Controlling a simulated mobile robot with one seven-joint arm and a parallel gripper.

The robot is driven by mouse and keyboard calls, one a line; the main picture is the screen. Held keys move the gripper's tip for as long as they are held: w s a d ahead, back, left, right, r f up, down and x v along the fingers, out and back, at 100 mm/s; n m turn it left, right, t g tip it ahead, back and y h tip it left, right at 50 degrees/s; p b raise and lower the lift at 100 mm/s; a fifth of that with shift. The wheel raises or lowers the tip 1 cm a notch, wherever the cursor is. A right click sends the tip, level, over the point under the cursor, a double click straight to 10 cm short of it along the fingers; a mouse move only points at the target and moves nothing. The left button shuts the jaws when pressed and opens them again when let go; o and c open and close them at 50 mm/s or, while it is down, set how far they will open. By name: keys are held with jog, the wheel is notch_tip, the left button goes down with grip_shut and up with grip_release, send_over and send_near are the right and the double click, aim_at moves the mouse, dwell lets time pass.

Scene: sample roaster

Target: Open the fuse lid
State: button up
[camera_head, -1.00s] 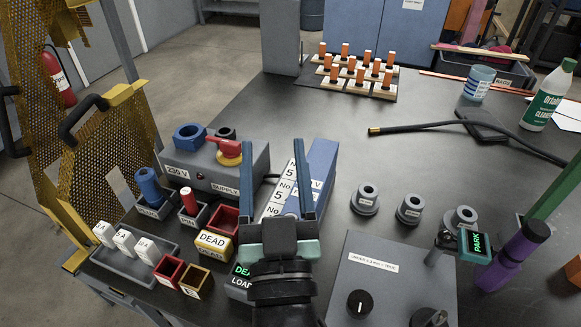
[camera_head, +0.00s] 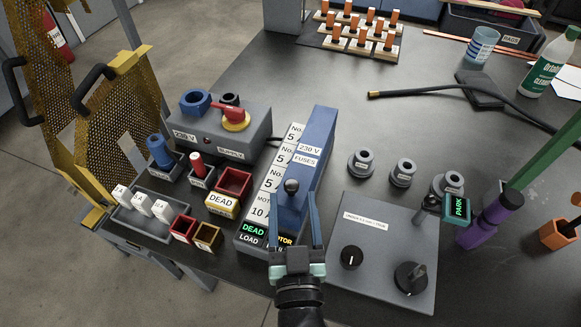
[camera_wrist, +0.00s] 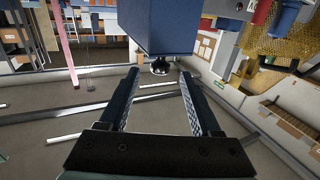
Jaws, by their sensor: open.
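The fuse lid (camera_head: 312,150) is a long blue cover marked "230 V FUSES" on the fuse box, and it looks closed. A dark round knob (camera_head: 291,186) stands at its near end. In the wrist view the blue lid's end (camera_wrist: 165,25) is at top centre, with the knob (camera_wrist: 160,66) below it. My gripper (camera_head: 302,215) is open, with its two blue fingers either side of the knob in the head view. In the wrist view the knob lies just beyond and between the fingertips (camera_wrist: 160,72). I cannot tell whether they touch anything.
The grey supply box (camera_head: 215,137) with a red-yellow switch stands left of the fuse box. A grey control box (camera_head: 383,250) with two knobs is close on the right. Small trays (camera_head: 150,222) lie left.

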aim_at(291, 171)
jog(key=w, duration=0.5)
jog(key=w+a, duration=0.1)
jog(key=w, duration=0.1)
jog(key=shift+w, duration=0.3)
grip_shut()
dwell(1.2)
